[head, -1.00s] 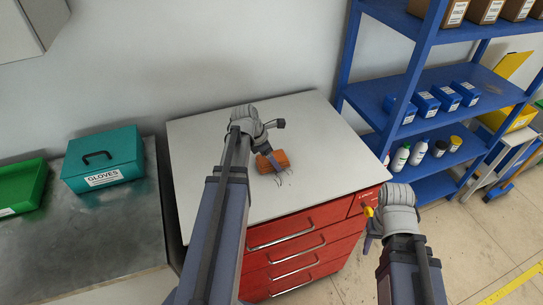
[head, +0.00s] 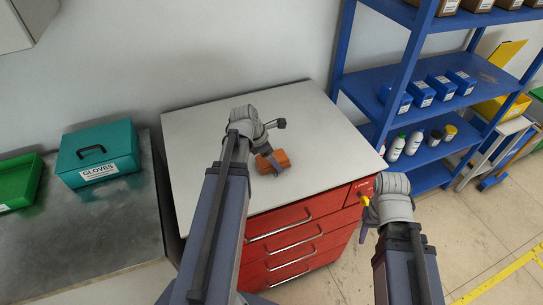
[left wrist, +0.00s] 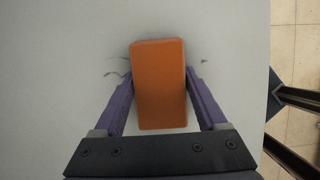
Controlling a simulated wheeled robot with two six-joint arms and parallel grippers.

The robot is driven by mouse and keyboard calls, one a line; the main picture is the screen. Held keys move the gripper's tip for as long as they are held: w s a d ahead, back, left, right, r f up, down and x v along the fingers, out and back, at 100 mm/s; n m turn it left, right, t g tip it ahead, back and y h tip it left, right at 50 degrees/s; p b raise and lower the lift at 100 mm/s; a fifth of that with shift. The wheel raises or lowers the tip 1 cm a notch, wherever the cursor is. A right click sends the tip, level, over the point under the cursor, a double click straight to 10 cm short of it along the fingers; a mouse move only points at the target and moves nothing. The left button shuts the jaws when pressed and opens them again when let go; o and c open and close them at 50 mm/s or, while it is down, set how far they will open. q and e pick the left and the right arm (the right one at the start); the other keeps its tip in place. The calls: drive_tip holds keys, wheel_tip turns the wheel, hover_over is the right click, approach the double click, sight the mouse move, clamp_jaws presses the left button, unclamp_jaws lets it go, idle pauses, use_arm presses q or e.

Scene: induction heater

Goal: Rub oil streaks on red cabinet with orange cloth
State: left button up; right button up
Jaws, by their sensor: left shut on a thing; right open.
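The orange cloth (head: 279,160), a block-like pad, lies on the pale top of the red cabinet (head: 305,240). My left gripper (head: 270,162) is shut on the cloth from above; in the left wrist view the cloth (left wrist: 159,85) sits between its two fingers. Thin dark oil streaks (left wrist: 117,70) show on the cabinet top left of the cloth, with a fainter mark (left wrist: 204,61) to its right. What lies under the cloth is hidden. My right gripper (head: 365,226) is open and empty beside the cabinet's front right corner.
A blue shelf (head: 430,90) with boxes and bottles stands close on the right. A metal table (head: 100,235) on the left holds a teal gloves box (head: 98,155) and a green bin (head: 18,183). The rest of the cabinet top is clear.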

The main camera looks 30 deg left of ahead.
sight(280, 162)
use_arm(q)
drive_tip(key=shift+s+d, duration=0.85)
drive_tip(key=shift+d, duration=0.25)
drive_tip(key=shift+s+d, duration=0.1)
drive_tip(key=shift+s+d+f, duration=0.15)
drive_tip(key=shift+s+d, duration=1)
drive_tip(key=shift+d, duration=0.1)
drive_tip(key=shift+w+d, duration=0.65)
drive_tip(key=shift+d, duration=0.05)
drive_tip(key=shift+w+a, duration=0.65)
drive_tip(key=shift+a, duration=0.2)
drive_tip(key=shift+w+a, duration=0.6)
drive_tip(key=shift+a, duration=0.2)
